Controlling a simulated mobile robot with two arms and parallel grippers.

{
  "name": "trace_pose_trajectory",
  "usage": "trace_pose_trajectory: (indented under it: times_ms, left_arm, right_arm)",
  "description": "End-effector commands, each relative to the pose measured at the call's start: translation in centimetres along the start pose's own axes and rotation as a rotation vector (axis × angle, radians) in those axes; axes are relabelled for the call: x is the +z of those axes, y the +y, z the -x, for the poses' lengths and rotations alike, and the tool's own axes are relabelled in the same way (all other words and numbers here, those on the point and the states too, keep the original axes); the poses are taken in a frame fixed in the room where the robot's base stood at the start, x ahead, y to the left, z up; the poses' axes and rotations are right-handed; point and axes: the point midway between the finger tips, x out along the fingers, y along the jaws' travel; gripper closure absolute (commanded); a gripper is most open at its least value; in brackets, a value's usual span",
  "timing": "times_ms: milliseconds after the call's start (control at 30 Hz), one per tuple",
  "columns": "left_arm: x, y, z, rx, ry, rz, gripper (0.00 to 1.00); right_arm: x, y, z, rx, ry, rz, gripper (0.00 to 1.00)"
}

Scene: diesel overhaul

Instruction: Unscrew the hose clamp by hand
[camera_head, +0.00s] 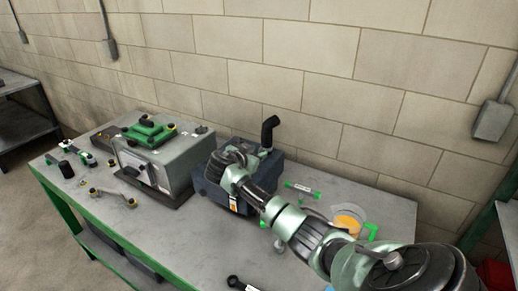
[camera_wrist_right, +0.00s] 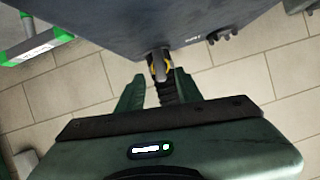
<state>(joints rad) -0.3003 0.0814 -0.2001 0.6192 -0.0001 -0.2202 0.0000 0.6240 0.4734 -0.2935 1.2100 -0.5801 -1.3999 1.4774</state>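The hose clamp (camera_wrist_right: 158,66) shows in the right wrist view as a yellowish ring with dark parts, where a ribbed black hose (camera_wrist_right: 167,94) meets a short pipe on the dark blue unit (camera_wrist_right: 100,22). My right gripper (camera_wrist_right: 158,82) is open, with one green finger on each side of the hose; the right finger is closer to it. I cannot tell whether it touches. In the head view the right gripper (camera_head: 222,160) is at the upper left of the blue unit (camera_head: 240,203) and covers the clamp. My left gripper is not in view.
The grey workbench (camera_head: 150,232) also bears a grey machine (camera_head: 180,160) close left of the blue unit, with green parts on top. A black elbow hose (camera_head: 270,130) rises behind the unit. A block wall stands behind.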

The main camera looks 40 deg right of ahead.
Motion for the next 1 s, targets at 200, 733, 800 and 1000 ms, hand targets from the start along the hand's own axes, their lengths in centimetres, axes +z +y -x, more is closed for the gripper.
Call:
trace_pose_trajectory:
  times_ms: [200,733,800,1000]
  left_arm:
    - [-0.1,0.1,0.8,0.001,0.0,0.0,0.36]
    - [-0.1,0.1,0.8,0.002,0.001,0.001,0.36]
    - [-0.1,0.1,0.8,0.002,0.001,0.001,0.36]
    - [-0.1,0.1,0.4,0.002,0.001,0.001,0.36]
  right_arm:
    - [-0.1,-0.1,-2.0,-0.001,0.0,0.0,0.65]
    - [0.1,-0.1,-2.5,-0.003,-0.001,-0.001,1.0]
    - [0.1,-0.1,-2.5,-0.003,-0.001,-0.001,1.0]
    - [0.2,-0.2,-2.5,0.007,-0.002,0.018,1.0]
